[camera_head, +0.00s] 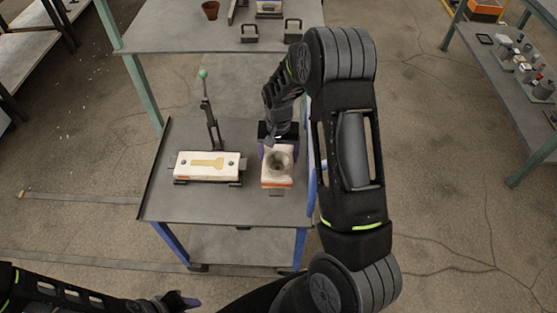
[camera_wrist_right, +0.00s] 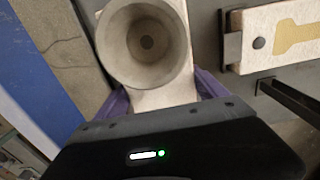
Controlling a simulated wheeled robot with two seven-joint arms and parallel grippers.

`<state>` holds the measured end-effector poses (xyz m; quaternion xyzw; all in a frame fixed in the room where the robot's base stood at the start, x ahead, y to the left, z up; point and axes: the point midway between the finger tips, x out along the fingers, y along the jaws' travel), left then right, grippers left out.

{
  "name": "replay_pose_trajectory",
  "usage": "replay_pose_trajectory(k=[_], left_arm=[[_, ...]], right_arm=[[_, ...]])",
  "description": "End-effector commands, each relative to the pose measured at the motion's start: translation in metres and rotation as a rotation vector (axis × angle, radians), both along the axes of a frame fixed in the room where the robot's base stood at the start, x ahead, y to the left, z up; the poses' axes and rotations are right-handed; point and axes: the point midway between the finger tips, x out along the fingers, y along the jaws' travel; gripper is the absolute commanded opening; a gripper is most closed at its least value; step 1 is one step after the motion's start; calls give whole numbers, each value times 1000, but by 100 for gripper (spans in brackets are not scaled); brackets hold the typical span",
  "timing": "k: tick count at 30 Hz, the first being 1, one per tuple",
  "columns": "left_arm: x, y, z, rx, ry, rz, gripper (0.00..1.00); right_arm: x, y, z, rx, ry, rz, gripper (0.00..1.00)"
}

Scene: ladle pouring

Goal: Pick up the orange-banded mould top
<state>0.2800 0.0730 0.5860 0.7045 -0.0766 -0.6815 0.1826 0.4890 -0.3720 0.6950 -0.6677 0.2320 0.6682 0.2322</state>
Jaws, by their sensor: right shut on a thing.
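The orange-banded mould top (camera_head: 277,182) is a pale block with an orange band along its front side and a round grey funnel cup on top. It is at the right part of the small grey table. My right gripper (camera_head: 276,146) is at its far side, shut on it, with purple fingers either side. In the right wrist view the pale block (camera_wrist_right: 166,98) and its cup sit between the purple fingers of the gripper (camera_wrist_right: 163,92). I cannot tell if its underside touches what is below. My left gripper (camera_head: 180,300) shows at the bottom edge; its jaw opening is unclear.
A pale mould half (camera_head: 190,168) with a key-shaped cavity sits in a holder to the left, beside an upright lever with a green knob (camera_head: 203,74). A higher grey table (camera_head: 165,32) with a pot and handled items stands behind. The small table's front (camera_head: 225,207) is clear.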

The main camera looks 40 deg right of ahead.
Motion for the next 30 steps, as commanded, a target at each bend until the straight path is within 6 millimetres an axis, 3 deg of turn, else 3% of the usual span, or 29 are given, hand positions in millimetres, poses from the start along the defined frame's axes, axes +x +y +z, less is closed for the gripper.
replay_pose_trajectory(k=[6, 12, 30], left_arm=[[0, 0, -2, 0, 0, 0, 36], [0, 0, -3, 0, 0, 0, 36], [0, 0, -3, 0, 0, 0, 36]], right_arm=[[2, 0, 41, -1, -7, 0, 9], [1, 0, 63, -1, -4, 0, 9], [1, 0, 67, -1, -3, 0, 9]])
